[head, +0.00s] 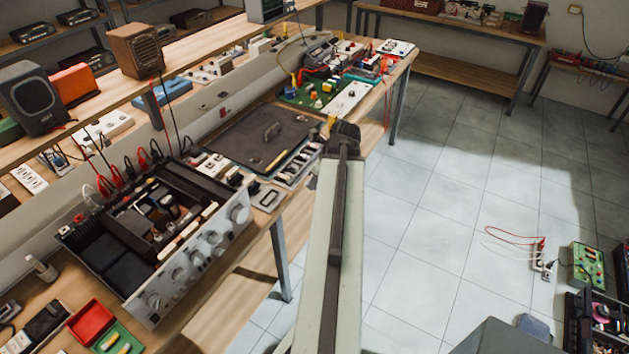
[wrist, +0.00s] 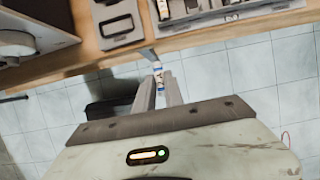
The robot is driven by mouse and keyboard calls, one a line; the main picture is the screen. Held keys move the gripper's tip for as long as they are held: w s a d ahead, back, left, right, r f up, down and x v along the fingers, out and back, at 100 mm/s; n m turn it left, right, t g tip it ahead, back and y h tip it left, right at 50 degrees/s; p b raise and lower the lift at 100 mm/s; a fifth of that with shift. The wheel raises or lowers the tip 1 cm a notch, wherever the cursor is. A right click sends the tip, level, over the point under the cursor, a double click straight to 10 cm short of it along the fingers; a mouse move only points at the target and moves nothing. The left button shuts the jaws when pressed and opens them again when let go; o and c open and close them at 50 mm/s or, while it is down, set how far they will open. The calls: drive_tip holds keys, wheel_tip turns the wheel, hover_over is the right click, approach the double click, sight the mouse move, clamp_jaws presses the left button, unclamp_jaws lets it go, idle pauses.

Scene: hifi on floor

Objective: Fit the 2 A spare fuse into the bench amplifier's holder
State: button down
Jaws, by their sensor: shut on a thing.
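My gripper (wrist: 158,84) is shut on a small pale cylinder with blue and dark bands, which looks like the fuse (wrist: 158,74); its rating cannot be read. In the wrist view it is held upright between the fingertips, over the floor just off the bench edge. The bench amplifier (head: 212,250) stands open-topped on the bench at left in the head view, with its knobbed front facing right. A corner of it seems to show at upper left of the wrist view (wrist: 45,32). The fuse holder cannot be made out. In the head view my arm hides the fuse.
A compartmented tray (wrist: 215,16) with another banded cylinder (wrist: 163,8) lies near the bench edge, beside a grey case (wrist: 118,22). A dark mat (head: 245,135) lies behind them. Red and black leads (head: 130,165) rise behind the amplifier.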

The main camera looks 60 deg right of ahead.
drive_tip(key=shift+w+a, duration=0.1)
wheel_tip(320, 180, up, 8)
drive_tip(key=p, duration=0.7)
drive_tip(key=shift+f+p, duration=0.25)
drive_tip(key=shift+p, duration=0.05)
